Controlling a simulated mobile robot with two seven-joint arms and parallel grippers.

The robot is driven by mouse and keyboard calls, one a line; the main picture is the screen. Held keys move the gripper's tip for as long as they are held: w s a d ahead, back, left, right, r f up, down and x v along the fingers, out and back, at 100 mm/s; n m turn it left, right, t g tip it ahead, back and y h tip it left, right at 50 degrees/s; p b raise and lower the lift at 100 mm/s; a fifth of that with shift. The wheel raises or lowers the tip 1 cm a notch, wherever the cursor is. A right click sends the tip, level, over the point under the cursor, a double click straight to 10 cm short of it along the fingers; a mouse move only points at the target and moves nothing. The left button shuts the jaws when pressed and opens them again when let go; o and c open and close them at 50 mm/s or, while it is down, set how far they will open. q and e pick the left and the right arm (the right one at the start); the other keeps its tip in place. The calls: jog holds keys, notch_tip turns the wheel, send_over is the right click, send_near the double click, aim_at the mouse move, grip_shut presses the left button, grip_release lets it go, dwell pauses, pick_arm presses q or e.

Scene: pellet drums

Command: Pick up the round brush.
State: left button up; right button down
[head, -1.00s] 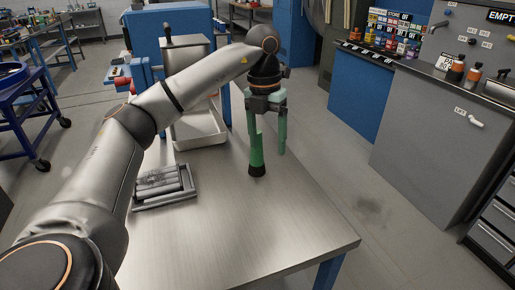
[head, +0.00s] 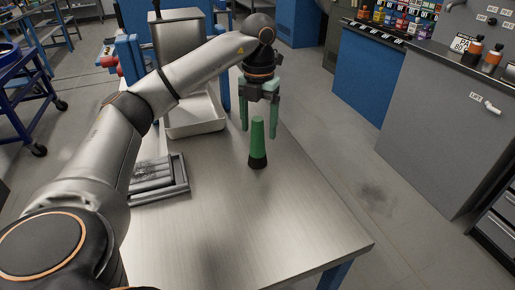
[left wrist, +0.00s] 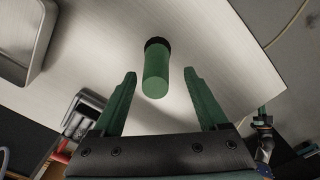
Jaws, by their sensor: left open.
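The round brush (head: 258,143) stands upright on the metal table, with a green tapered handle on top and a dark bristle end at the bottom. It also shows in the left wrist view (left wrist: 156,72), beyond the fingertips and roughly between them. My left gripper (head: 259,134) is open and empty, with its two green fingers pointing down just behind and above the brush in the head view. In the left wrist view the fingers (left wrist: 159,76) are spread apart, and neither appears to touch the brush. My right gripper is not in view.
The metal table (head: 270,225) is clear in front of the brush. A grey tray with dark bars (head: 160,177) lies at its left. A pale metal bin (head: 195,125) stands behind. A grey cabinet (head: 435,130) stands across the floor at right.

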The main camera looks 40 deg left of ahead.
aim_at(258, 141)
pick_arm(q)
jog(key=shift+w+a+f, duration=0.1)
jog(key=shift+a+f, duration=0.05)
jog(key=shift+f, duration=1.25)
jog(key=shift+w+a+f, duration=0.1)
jog(key=shift+f, duration=1.25)
jog(key=shift+c, duration=0.3)
grip_shut()
